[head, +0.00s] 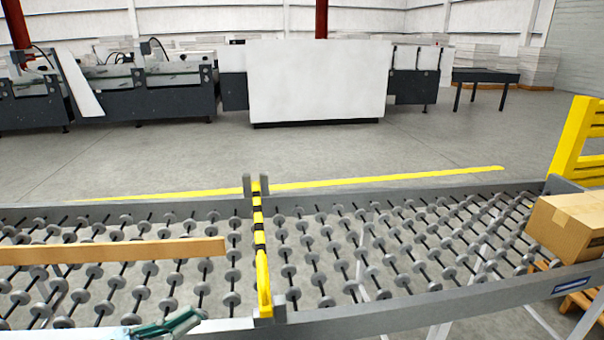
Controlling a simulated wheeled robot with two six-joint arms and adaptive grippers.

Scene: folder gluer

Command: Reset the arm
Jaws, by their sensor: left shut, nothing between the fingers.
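My left gripper (183,322) shows at the bottom edge of the head view, left of centre, at the near rail of the roller conveyor (430,294). Its dark green fingers are closed together with nothing held between them. Most of the left arm is cut off by the bottom edge. My right gripper does not show.
A yellow and black bar (259,235) crosses the conveyor. A long flat brown board (115,250) lies over the rollers at left. A cardboard box (570,225) sits at the right end by a yellow rack (575,140). Machines (318,82) stand far back beyond open floor.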

